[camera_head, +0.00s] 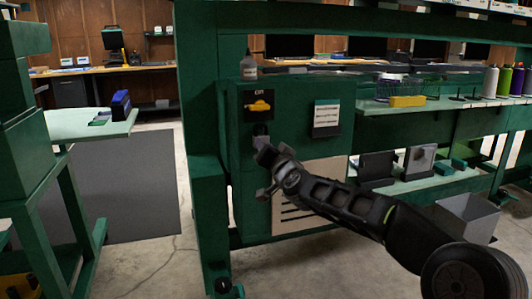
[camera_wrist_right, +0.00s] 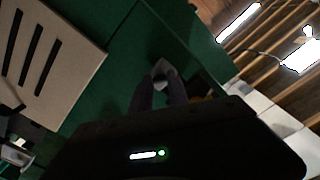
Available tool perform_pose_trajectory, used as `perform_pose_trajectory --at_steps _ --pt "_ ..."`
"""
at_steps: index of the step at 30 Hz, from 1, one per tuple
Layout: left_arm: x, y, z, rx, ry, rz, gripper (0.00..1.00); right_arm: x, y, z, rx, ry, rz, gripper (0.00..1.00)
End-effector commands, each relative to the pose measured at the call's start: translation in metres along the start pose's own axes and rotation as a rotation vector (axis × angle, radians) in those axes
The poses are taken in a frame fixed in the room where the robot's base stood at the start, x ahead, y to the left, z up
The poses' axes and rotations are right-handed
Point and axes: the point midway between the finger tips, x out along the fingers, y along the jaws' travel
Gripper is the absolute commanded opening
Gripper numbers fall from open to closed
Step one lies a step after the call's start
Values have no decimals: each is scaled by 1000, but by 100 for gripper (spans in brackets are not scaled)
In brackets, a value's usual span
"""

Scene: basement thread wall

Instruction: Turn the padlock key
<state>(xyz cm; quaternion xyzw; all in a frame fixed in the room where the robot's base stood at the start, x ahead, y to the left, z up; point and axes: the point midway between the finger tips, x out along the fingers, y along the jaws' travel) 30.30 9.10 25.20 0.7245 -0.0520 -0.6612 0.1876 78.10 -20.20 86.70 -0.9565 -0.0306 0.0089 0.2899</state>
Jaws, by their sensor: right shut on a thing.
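My right gripper (camera_head: 263,147) reaches in from the right to the front of the green cabinet (camera_head: 285,142), just under a yellow knob (camera_head: 259,106) on a black plate. A small dark fitting (camera_head: 260,129), seemingly the padlock, sits between the knob and my fingers. In the right wrist view the fingers (camera_wrist_right: 160,90) are close together on a small grey piece (camera_wrist_right: 160,70), seemingly the padlock key, against the green panel. The key's angle and its seat in the lock are too small to make out. My left gripper is not in view.
A white label (camera_head: 326,118) and a beige notice sheet (camera_head: 308,190) are on the cabinet front. A grey bottle (camera_head: 248,67) stands on top. A grey bin (camera_head: 467,216) stands low right.

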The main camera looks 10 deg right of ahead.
Motion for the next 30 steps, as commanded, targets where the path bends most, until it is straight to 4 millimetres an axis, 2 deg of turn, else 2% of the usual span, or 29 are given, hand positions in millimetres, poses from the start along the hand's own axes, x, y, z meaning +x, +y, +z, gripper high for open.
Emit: perform_pose_trajectory --at_steps 18,30 --pt "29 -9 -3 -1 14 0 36 0 1 3 582 -2 1 0" --pt "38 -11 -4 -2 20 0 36 0 1 2 842 -3 2 0"
